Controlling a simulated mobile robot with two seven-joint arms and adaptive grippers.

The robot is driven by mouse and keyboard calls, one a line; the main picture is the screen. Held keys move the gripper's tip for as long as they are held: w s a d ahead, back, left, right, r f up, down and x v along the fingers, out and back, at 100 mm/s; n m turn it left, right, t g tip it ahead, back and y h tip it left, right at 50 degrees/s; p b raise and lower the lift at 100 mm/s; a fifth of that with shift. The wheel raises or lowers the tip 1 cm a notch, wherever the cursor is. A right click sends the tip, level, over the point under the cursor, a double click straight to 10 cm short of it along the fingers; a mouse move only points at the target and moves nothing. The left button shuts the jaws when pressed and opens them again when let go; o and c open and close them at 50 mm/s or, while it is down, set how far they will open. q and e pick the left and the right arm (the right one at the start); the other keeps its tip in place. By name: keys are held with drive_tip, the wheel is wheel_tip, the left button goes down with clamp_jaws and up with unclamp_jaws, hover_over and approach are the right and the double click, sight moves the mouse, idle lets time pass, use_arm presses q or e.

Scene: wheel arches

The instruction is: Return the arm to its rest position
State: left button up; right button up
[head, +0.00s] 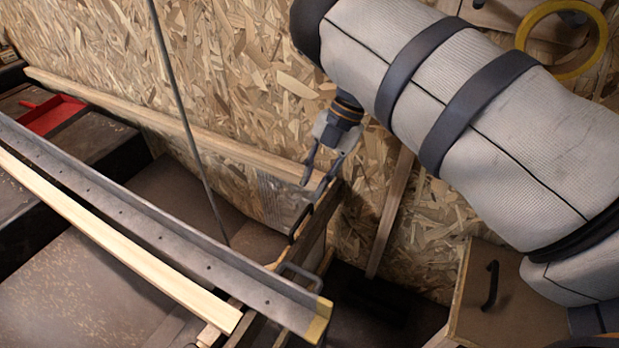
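My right arm (450,110), in a light grey fabric sleeve with dark bands, comes in from the right edge and fills the upper right of the head view. My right gripper (314,188) points down near the middle of the view, in front of the chipboard wall. Its two thin grey fingers are apart, with nothing seen between them. It shows just above the end of a wooden frame; I cannot tell whether it touches it. My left arm and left gripper are not in view.
A long grey metal angle bar (150,222) and a pale wooden strip (120,243) run across the lower left. A thin rod (185,120) leans there. A red tray (52,113) lies far left. A yellow ring (523,40) hangs upper right. A wooden box with a black handle (490,285) stands lower right.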

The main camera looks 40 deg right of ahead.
drive_tip(key=shift+f, duration=0.1)
